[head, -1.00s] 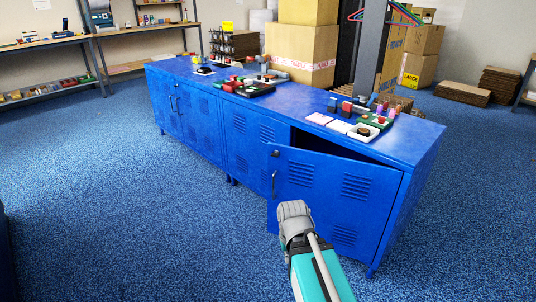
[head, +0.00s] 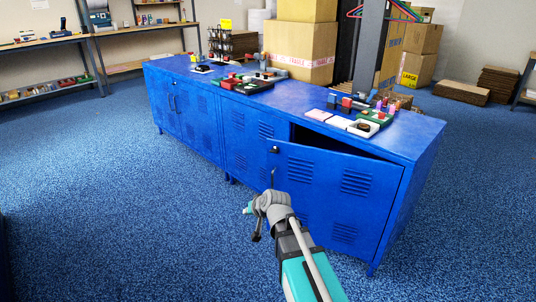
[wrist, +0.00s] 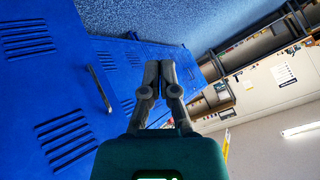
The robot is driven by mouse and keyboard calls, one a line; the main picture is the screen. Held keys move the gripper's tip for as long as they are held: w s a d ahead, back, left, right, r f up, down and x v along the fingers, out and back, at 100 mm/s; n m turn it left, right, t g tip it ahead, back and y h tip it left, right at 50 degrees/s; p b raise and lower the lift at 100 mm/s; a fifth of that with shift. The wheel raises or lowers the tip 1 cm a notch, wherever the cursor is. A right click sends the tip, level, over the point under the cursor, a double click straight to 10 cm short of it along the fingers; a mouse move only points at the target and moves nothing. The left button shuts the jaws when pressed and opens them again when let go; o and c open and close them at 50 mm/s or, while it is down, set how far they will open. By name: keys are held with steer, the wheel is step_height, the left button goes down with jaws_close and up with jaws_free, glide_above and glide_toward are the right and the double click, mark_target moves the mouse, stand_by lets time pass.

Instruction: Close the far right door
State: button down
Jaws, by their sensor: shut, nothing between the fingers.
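The far right door (head: 325,195) of the blue cabinet (head: 222,122) stands partly open in the head view, swung out toward me. A dark gap shows above its top edge. It is hinged on the right, with a dark knob and a bar handle (head: 273,178) near its free left edge. In the wrist view the door (wrist: 50,100) fills the left side, with the handle (wrist: 99,88) on it. My gripper (head: 256,238) is in front of the door's lower left part. In the wrist view my gripper (wrist: 160,66) is shut and empty, its fingertips apart from the handle.
The other cabinet doors (head: 187,117) to the left look shut. Small parts and trays (head: 352,124) lie on the cabinet top. Open blue carpet (head: 120,215) lies in front. Cardboard boxes (head: 300,50) and shelves (head: 55,65) stand behind.

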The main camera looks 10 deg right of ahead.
steer(key=w+a+r+m+t+h+b, duration=0.1)
steer(key=w+r+m+t, duration=0.35)
steer(key=w, duration=0.25)
steer(key=w+a+r+m+t+b, duration=0.2)
steer(key=w+r+m+t, duration=0.1)
steer(key=w+r+t, duration=0.25)
steer(key=m+g+h+b, duration=0.3)
steer(key=m+h, duration=1.1)
steer(key=m, duration=0.3)
glide_toward(269, 149)
steer(key=shift+n, duration=0.25)
steer(key=shift+f+v, duration=0.2)
steer(key=shift+v, duration=2.05)
steer(key=shift+d, duration=0.1)
steer(key=x, duration=1.4)
steer(key=shift+r, duration=0.15)
steer(key=shift+w, duration=0.1)
